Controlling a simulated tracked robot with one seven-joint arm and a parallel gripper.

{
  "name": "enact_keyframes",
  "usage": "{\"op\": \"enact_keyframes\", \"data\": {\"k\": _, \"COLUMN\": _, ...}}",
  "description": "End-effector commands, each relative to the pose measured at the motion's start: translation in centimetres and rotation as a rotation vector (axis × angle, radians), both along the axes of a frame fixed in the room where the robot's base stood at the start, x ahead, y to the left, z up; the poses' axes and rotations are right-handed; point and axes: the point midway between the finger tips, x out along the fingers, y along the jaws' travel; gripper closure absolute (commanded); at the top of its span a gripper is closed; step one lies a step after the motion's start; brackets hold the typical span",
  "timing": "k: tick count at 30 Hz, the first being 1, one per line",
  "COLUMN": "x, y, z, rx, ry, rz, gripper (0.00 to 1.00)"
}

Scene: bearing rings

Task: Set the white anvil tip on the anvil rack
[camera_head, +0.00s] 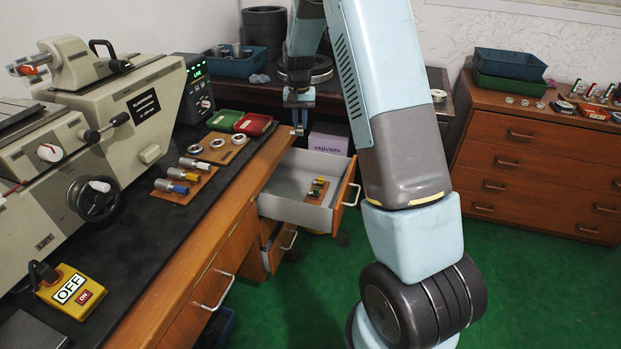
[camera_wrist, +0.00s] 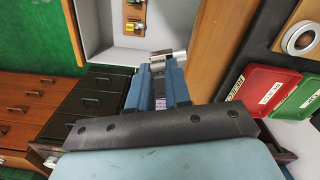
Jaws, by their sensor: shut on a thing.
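My gripper (camera_head: 298,122) hangs above the bench edge, near the back of the open drawer. In the wrist view its blue fingers (camera_wrist: 160,72) are shut on a short silver-white cylinder (camera_wrist: 168,54), which looks like the white anvil tip. It lies crosswise at the fingertips, partly hidden by them. A small wooden rack with coloured tips (camera_head: 317,188) lies in the drawer and also shows at the top of the wrist view (camera_wrist: 135,24). Another wooden rack with several banded metal cylinders (camera_head: 184,182) lies on the bench. I cannot tell by label which is the anvil rack.
The open drawer (camera_head: 280,206) juts from the bench, with much bare floor inside. A ring board (camera_head: 217,147) and red tray (camera_head: 253,123) and green tray (camera_head: 223,120) lie on the bench near my gripper. A large machine (camera_head: 110,110) stands left. A purple box (camera_head: 328,139) stands behind the drawer.

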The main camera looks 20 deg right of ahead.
Motion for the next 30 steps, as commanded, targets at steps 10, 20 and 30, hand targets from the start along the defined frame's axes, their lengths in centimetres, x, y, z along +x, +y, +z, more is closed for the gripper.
{"op": "enact_keyframes", "data": {"k": 10, "x": -2.4, "y": 1.1, "z": -3.8, "rx": 0.017, "ry": 0.009, "rz": -0.047, "gripper": 1.0}}
{"op": "enact_keyframes", "data": {"k": 20, "x": -10.5, "y": 0.7, "z": -12.5, "rx": 0.016, "ry": 0.008, "rz": -0.252, "gripper": 1.0}}
{"op": "enact_keyframes", "data": {"k": 30, "x": -13.0, "y": 0.1, "z": -15.1, "rx": -0.001, "ry": 0.0, "rz": -0.321, "gripper": 1.0}}
